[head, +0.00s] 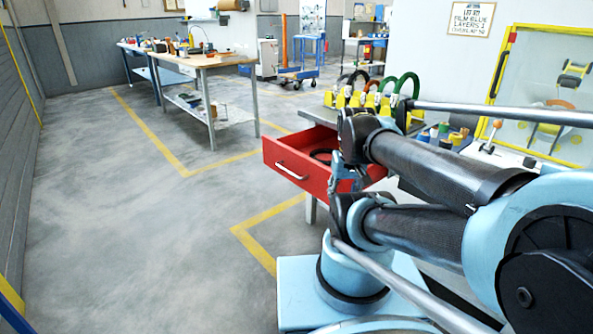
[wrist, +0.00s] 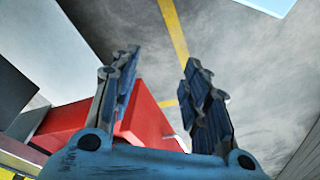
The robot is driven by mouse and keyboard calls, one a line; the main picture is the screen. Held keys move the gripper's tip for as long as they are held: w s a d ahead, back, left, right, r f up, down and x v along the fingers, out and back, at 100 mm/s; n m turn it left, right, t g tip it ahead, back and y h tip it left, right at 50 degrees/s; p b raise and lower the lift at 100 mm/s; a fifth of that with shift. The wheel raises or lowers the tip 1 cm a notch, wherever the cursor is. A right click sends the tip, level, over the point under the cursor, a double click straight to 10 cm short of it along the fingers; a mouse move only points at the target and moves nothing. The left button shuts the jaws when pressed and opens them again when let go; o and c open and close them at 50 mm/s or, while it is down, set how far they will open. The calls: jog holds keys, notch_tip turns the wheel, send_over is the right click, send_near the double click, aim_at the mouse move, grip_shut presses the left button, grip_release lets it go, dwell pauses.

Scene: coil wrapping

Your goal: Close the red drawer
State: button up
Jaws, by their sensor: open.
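The red drawer (head: 310,182) stands pulled out from under a grey-topped bench in the head view, with a pale bar handle (head: 291,170) on its front. A dark ring-shaped item (head: 322,155) lies inside it. In the wrist view the red drawer (wrist: 148,122) shows behind and to the left of my gripper (wrist: 158,95), whose two blue fingers are spread apart with nothing between them. In the head view my arm covers the drawer's right part, and my gripper (head: 345,172) is partly hidden close to the drawer. I cannot tell whether it touches the drawer.
The bench (head: 322,113) carries several coloured coils (head: 385,90) in yellow holders. A wooden-topped workbench (head: 205,62) stands farther back left. A yellow-framed panel (head: 540,90) is at right. Grey floor with yellow lines is free in front and left of the drawer.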

jog(key=shift+w+f, duration=0.2)
jog(key=shift+w, duration=0.2)
jog(key=shift+c, duration=0.6)
